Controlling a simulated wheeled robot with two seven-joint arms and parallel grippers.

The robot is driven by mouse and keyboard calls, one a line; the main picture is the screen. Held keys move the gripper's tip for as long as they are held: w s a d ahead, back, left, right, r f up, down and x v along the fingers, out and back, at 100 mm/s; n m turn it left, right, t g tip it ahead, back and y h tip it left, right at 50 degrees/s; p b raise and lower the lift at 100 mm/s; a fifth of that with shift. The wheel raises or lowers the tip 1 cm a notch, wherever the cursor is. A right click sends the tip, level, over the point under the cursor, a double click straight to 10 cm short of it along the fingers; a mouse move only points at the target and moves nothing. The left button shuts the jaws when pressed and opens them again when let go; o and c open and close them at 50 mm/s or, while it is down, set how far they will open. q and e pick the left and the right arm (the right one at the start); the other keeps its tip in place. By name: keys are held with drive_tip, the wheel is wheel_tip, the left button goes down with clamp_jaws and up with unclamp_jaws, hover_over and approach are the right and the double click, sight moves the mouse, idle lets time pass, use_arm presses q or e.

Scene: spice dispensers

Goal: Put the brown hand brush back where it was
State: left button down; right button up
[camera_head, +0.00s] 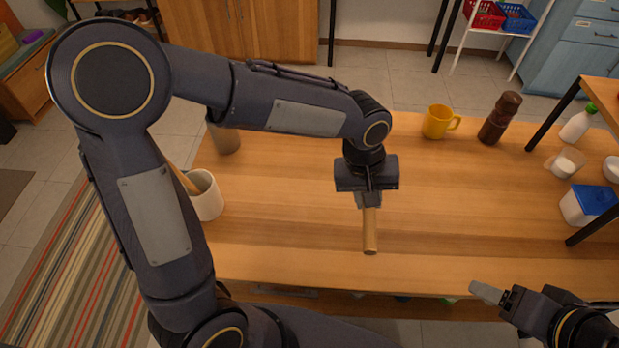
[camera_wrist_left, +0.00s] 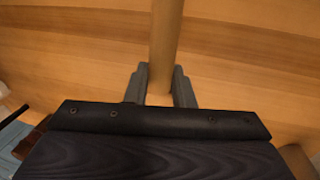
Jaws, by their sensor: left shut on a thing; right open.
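My left gripper (camera_head: 369,199) is above the middle of the wooden table (camera_head: 300,240), shut on a light-brown wooden handle (camera_head: 370,236), which I take to be the brown hand brush. The handle points toward the front edge of the table. In the left wrist view the handle (camera_wrist_left: 166,40) runs up between the two grey fingers (camera_wrist_left: 158,85). The bristle end is not visible; the gripper and arm hide it. I cannot tell how high the handle is above the table. My right gripper (camera_head: 488,292) is open and empty by the front edge at the lower right.
A white pot (camera_head: 207,197) with a wooden stick and a grey cup (camera_head: 225,138) stand at the left. A yellow mug (camera_head: 436,122) and a brown mill (camera_head: 499,118) stand at the back. A blue-lidded container (camera_head: 588,205) is by the right shelf. The table's centre right is clear.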

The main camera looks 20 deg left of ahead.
use_arm(q)
drive_tip(key=w+a+f, duration=0.2)
drive_tip(key=a+f, duration=0.1)
drive_tip(key=w+a+f+p, duration=0.1)
drive_tip(key=w+a+f, duration=0.2)
drive_tip(key=w+a+f+p, duration=0.1)
drive_tip(key=w+a+f, duration=0.1)
drive_tip(key=a, duration=0.1)
drive_tip(key=shift+w+a+f, duration=0.35)
drive_tip(key=shift+w+f, duration=0.05)
drive_tip(key=f, duration=0.3)
drive_tip(key=shift+w+a+f+p, duration=0.2)
drive_tip(key=shift+f+p, duration=0.1)
drive_tip(key=shift+f, duration=0.1)
drive_tip(key=shift+f, duration=0.2)
drive_tip(key=c, duration=1.2)
unclamp_jaws()
drive_tip(key=shift+c, duration=0.2)
drive_tip(key=shift+r, duration=0.1)
